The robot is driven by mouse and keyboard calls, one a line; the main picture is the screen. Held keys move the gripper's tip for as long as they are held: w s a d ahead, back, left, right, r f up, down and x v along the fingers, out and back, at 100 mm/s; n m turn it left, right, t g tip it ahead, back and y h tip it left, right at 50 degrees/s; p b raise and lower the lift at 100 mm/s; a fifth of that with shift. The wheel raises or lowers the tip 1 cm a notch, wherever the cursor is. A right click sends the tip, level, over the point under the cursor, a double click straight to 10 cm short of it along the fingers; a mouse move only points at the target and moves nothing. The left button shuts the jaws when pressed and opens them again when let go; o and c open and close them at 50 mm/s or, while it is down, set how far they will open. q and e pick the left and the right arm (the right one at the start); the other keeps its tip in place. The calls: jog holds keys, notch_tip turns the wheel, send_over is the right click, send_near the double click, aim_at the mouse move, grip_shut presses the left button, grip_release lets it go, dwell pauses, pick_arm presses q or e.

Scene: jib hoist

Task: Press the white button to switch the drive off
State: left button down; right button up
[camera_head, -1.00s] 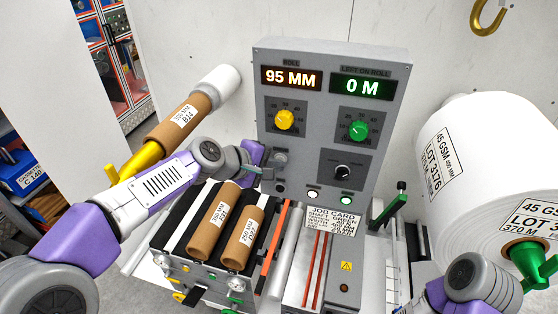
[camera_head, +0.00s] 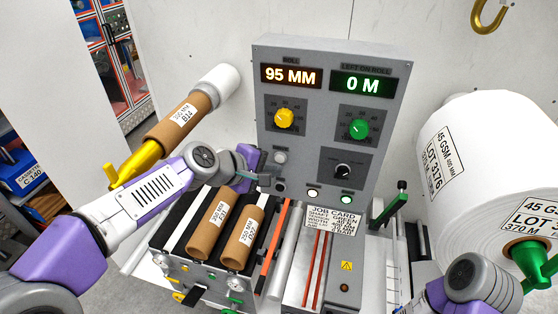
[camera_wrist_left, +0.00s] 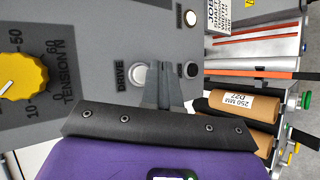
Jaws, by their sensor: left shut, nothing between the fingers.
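A round white button (camera_wrist_left: 137,75) sits beside the DRIVE label on the grey control panel (camera_head: 332,52). In the head view the white button (camera_head: 280,157) is above a black button (camera_head: 280,187). The black button (camera_wrist_left: 191,70) also shows in the left wrist view. My left gripper (camera_wrist_left: 163,80) is shut and empty, its fingertips in front of the panel between these two buttons. In the head view the left gripper (camera_head: 266,181) is below the white button. Whether its tips touch the panel cannot be told. My right gripper is out of view.
The panel carries a yellow knob (camera_head: 284,118), a green knob (camera_head: 358,129), a black selector (camera_head: 342,171) and lit white (camera_head: 313,193) and green (camera_head: 347,199) buttons. Brown cores (camera_head: 241,240) lie in a holder below my left arm. A large white roll (camera_head: 480,150) stands at right.

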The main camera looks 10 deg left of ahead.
pick_arm(q)
jog(key=s, duration=0.5)
jog(key=shift+b, duration=0.3)
jog(key=shift+w, duration=0.1)
notch_tip(320, 180, down, 32)
jog(key=s+m+g+y, duration=0.1)
jog(key=m+g+y, duration=0.2)
jog(key=m+g, duration=0.15)
jog(key=s+d+f+m+g, duration=0.2)
jog(key=s+f, duration=0.7)
jog(key=s+d+f+m+g, duration=0.2)
jog(key=s+f+m, duration=0.1)
jog(key=s+f, duration=0.55)
notch_tip(320, 180, down, 14)
jog(key=b, duration=1.4)
jog(key=shift+w+d+f, duration=0.2)
jog(key=shift+f, duration=0.05)
